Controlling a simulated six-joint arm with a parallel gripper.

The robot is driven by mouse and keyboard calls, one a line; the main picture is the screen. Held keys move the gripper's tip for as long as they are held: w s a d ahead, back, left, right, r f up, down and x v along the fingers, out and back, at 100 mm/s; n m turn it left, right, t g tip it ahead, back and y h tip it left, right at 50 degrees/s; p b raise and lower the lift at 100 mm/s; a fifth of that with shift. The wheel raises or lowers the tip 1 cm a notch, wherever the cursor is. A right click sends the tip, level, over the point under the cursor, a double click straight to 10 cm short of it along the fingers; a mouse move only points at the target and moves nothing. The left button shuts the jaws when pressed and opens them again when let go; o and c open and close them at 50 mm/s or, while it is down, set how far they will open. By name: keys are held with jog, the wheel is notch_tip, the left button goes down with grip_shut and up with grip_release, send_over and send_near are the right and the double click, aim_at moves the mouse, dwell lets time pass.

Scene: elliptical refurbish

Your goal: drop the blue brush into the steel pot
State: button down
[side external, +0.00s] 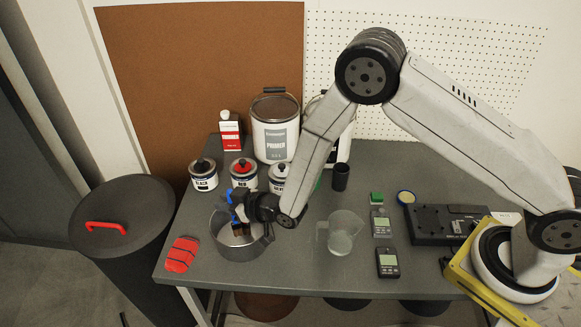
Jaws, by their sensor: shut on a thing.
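The steel pot (267,243) stands near the left front of the grey table. My gripper (240,207) is above the pot's opening, pointing down, and is shut on the blue brush (231,212). A bit of blue handle shows at the left side of the fingers. Brown parts, seemingly the brush's bristles, show below the gripper within the pot's outline. I cannot tell whether the brush touches the pot's bottom. My gripper hides part of the pot's back rim and much of the brush.
Paint cans marked black (204,181) and red (243,181) stand behind the pot, near a large primer can (275,140). A clear jug (341,240) is to the right, a red folded cloth (181,254) to the left. Two meters (388,264) lie farther right.

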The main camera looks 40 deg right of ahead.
jog(key=shift+w+a+f, duration=0.1)
jog(key=shift+w+f, duration=0.05)
jog(key=shift+f, duration=2.15)
jog(key=c, duration=0.5)
grip_release()
jog(key=shift+c, duration=0.2)
jog(key=shift+r, duration=0.15)
